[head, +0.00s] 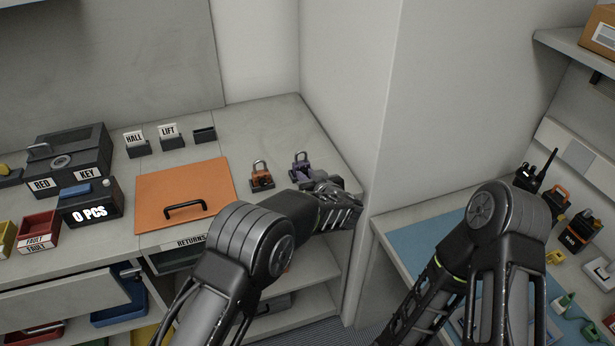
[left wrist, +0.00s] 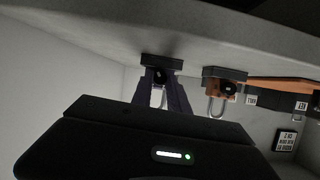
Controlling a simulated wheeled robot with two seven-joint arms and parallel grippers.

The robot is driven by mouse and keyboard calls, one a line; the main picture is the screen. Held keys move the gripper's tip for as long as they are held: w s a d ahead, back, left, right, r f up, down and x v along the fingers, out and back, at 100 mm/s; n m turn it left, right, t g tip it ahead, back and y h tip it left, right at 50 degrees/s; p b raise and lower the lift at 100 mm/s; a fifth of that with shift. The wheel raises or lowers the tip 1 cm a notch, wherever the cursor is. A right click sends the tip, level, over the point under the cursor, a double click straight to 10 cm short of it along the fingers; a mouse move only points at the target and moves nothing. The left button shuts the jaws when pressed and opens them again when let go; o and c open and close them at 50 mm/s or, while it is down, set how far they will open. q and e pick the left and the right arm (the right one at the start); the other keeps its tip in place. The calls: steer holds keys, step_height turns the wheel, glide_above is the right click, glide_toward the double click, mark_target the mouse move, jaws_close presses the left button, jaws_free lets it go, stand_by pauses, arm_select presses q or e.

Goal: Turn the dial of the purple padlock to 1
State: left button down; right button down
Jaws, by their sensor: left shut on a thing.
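The purple padlock (head: 300,167) stands upright on a dark block at the right end of the grey counter, its shackle up. My left gripper (head: 312,187) reaches it from the front and right and is shut on it. The left wrist view, which is upside down, shows the padlock (left wrist: 158,96) between the two fingers, with its dark block behind. The number on its dial cannot be read, and the fingers hide part of its face. My right arm shows at the right of the head view, but its gripper is out of view.
An orange padlock (head: 261,177) on its own block stands close to the left of the purple one; it also shows in the left wrist view (left wrist: 226,88). An orange panel (head: 183,190) with a black handle lies further left. A grey wall rises just right of the counter.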

arm_select(q)
steer(key=shift+a+f+n+h+b, duration=0.15)
steer(key=shift+n+h+b, duration=0.2)
steer(key=shift+b, duration=0.65)
steer(key=n+h+b, duration=0.1)
steer(key=b, duration=0.3)
steer(key=n+t+h+b, duration=0.1)
steer(key=n+b, duration=0.1)
steer(key=b, duration=0.2)
steer(key=shift+a+f, duration=0.15)
steer(key=shift+s+r+n+h+b, duration=0.1)
steer(key=shift+r+n+h+b, duration=0.15)
steer(key=shift+n+b, duration=0.4)
steer(key=c, duration=1.3)
jaws_free()
steer(key=shift+b+v, duration=0.65)
steer(key=shift+v, duration=3.25)
steer(key=shift+f, duration=0.15)
